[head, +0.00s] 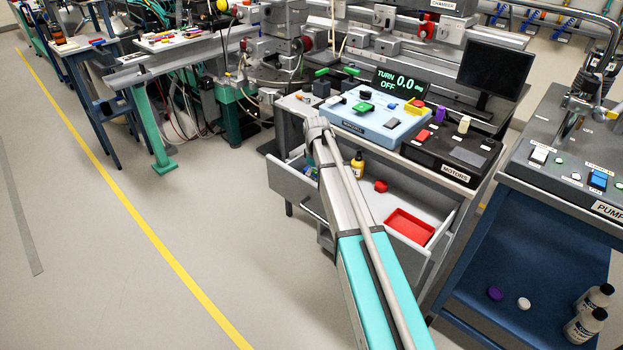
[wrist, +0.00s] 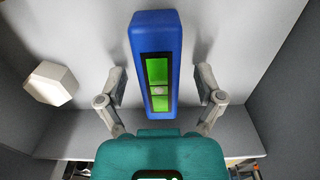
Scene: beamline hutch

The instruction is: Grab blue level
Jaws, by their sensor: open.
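The blue level (wrist: 154,30) is a long blue block with a bright green window in its face. In the wrist view it lies on the pale drawer floor, pointing away from my gripper. My gripper (wrist: 161,86) is open, with one finger on each side of the level's near part. I cannot tell the height of the fingers over the floor. In the head view my arm reaches over the open drawer and hides most of its left part.
The open drawer (head: 452,217) holds a yellow bottle (head: 357,165), a small red object (head: 381,186) and a red tray (head: 410,227). A white block (wrist: 50,85) lies left of the level. Drawer walls rise close on both sides. The blue control box (head: 375,118) stands above.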

